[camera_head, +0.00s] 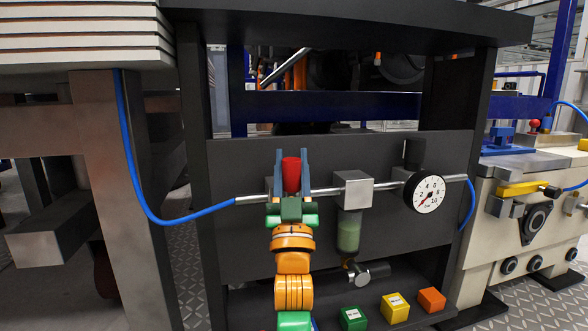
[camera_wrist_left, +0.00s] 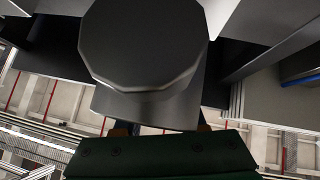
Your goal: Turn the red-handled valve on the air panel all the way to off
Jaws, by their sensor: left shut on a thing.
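The red valve handle (camera_head: 291,174) points upward on the dark air panel (camera_head: 236,160), at the left part of the horizontal metal air line. My left gripper (camera_head: 291,168) comes up from below and is shut on the handle, with one blue-grey finger on each side of it. The valve body behind it is mostly hidden by the gripper. In the left wrist view a dark faceted round part (camera_wrist_left: 145,45) fills the upper middle, above the dark green gripper body (camera_wrist_left: 160,155); the red handle cannot be made out there. My right gripper is not in view.
Right of the valve, a metal regulator block (camera_head: 352,188) with a greenish bowl (camera_head: 348,232) and a pressure gauge (camera_head: 425,193) sit on the line. A blue hose (camera_head: 140,190) runs left. Green (camera_head: 353,318), yellow (camera_head: 395,307) and orange (camera_head: 431,299) blocks lie on the lower shelf.

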